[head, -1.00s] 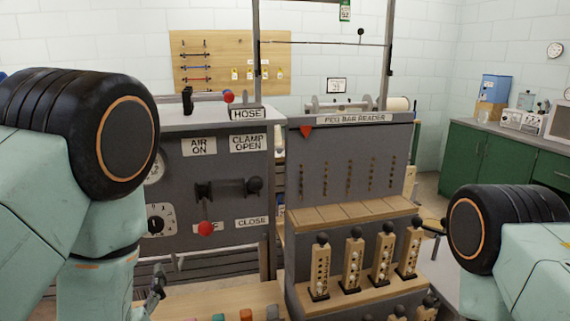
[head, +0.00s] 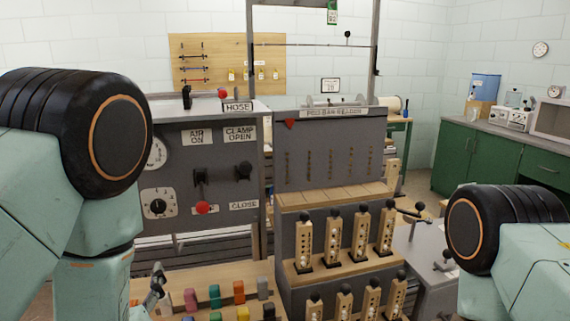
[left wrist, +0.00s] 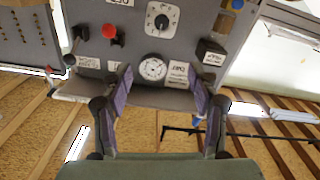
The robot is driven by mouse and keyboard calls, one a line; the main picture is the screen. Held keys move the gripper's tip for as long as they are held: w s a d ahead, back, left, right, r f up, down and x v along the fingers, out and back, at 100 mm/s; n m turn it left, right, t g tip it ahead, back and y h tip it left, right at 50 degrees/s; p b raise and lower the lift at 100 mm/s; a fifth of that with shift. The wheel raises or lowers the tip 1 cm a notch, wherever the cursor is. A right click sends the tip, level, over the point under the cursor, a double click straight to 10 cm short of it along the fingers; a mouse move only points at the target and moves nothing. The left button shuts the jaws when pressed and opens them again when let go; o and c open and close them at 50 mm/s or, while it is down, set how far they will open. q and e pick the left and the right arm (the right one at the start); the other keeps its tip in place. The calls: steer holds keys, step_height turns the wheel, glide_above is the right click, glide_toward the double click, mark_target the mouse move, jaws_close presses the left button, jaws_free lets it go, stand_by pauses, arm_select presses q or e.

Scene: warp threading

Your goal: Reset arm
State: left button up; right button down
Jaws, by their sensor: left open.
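My left gripper (head: 157,283) shows small at the lower left of the head view, below the grey control panel (head: 222,150). In the left wrist view its two fingers (left wrist: 160,85) stand apart with nothing between them, and the panel with its gauges lies beyond. My left arm fills the left edge of the head view. My right arm comes in at the lower right, but its gripper is outside the picture.
A peg bar reader (head: 330,150) with a wooden ledge and several upright peg bars (head: 333,238) stands right of the panel. Several coloured blocks (head: 239,291) lie on a wooden bench below. A red-knobbed lever (head: 203,207) sticks out of the panel. Green cabinets (head: 485,160) stand at right.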

arm_select(q)
steer(key=s+d+f+m+g+h+b, duration=0.1)
steer(key=s+f+m+g+h, duration=0.1)
steer(key=s+f+g, duration=0.75)
steer(key=s+d+f+m+g+h, duration=0.1)
steer(key=s+f+m+g+h, duration=0.15)
steer(key=s+f, duration=0.85)
steer(key=s+f+g+b, duration=0.1)
steer(key=s+f+g, duration=0.4)
steer(key=s+f, duration=0.5)
steer(key=shift+d+f, duration=0.3)
steer(key=shift+d, duration=0.15)
arm_select(e)
steer(key=shift+s+f, duration=0.25)
steer(key=shift+f, duration=0.9)
